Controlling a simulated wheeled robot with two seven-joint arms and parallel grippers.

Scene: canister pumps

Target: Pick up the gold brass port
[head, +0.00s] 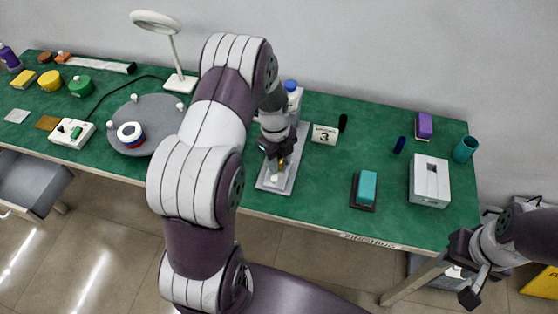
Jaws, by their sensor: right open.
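The gold brass port (281,163) is a small gold piece low at the front of the canister pump unit, which stands on a light grey base plate (291,178). My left gripper (278,162) points down over the plate, right at the gold piece. Its dark fingers hide part of the port, and I cannot tell whether they are closed on it. My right gripper (467,275) is open and empty, off the table's front right edge.
Further right are a teal block on a dark tray (357,204), a light grey box (430,172), a purple block (424,125) and a teal cup (465,149). A round grey turntable (150,108) and a magnifier lamp (180,84) are left.

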